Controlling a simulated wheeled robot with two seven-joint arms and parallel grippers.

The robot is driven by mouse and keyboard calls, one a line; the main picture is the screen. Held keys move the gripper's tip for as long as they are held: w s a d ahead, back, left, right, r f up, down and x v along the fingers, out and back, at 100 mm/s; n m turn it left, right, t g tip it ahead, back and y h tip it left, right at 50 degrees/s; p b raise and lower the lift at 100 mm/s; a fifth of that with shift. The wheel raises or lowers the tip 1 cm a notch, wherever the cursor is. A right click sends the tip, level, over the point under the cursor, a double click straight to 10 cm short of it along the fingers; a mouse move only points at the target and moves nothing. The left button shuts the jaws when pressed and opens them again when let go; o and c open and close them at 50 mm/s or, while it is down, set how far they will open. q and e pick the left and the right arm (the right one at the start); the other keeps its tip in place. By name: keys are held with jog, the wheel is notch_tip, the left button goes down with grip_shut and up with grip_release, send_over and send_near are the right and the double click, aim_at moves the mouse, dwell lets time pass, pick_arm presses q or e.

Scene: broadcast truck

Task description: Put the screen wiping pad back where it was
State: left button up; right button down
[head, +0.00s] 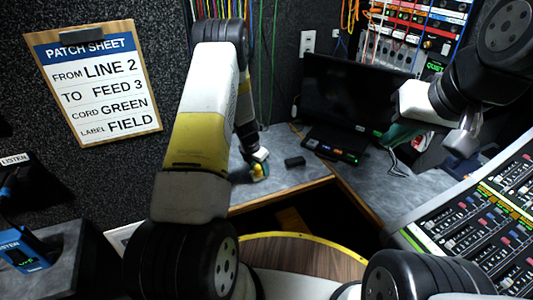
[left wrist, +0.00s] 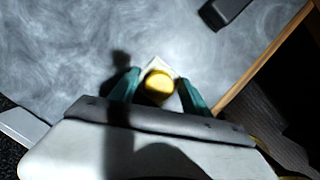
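A small pad with a round yellow knob (left wrist: 158,84) and a pale square base is on the grey desk in the left wrist view; I take it for the screen wiping pad. It also shows as a yellow spot in the head view (head: 261,171). My left gripper (left wrist: 160,80) reaches down over it, with one teal finger on each side of the knob and small gaps visible between. Whether a finger touches the base is unclear. My right gripper (head: 400,133) is raised before the dark monitor (head: 345,92) at the right; its finger opening is unclear.
A small black block (head: 295,161) lies on the desk just right of the pad. A button panel (head: 335,147) stands below the monitor. A fader console (head: 480,215) is at the right. The desk's wooden front edge (head: 285,193) borders a dark gap.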

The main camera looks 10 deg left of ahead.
pick_arm(q)
jog(key=shift+r, duration=0.1)
jog(key=v, duration=1.2)
notch_tip(320, 180, up, 13)
jog(key=m+t+h, duration=0.1)
jog(key=m, duration=0.6)
send_over(254, 178)
jog(key=s+d, duration=0.3)
jog(key=s, duration=0.1)
jog(key=s+d+r+m, duration=0.3)
jog(key=s+r+m, duration=0.4)
jog(key=r, duration=0.2)
jog(key=s+r+m+t, duration=0.1)
jog(key=s+r+m, duration=0.3)
jog(key=s+m, duration=0.4)
jog(key=s+r+m+t, duration=0.1)
jog(key=s+r+m, duration=0.3)
jog(key=s+m, duration=0.4)
jog(key=s, duration=0.3)
jog(key=shift+s+r+m, duration=0.2)
jog(key=shift+r+m, duration=0.2)
jog(key=shift+d, duration=0.1)
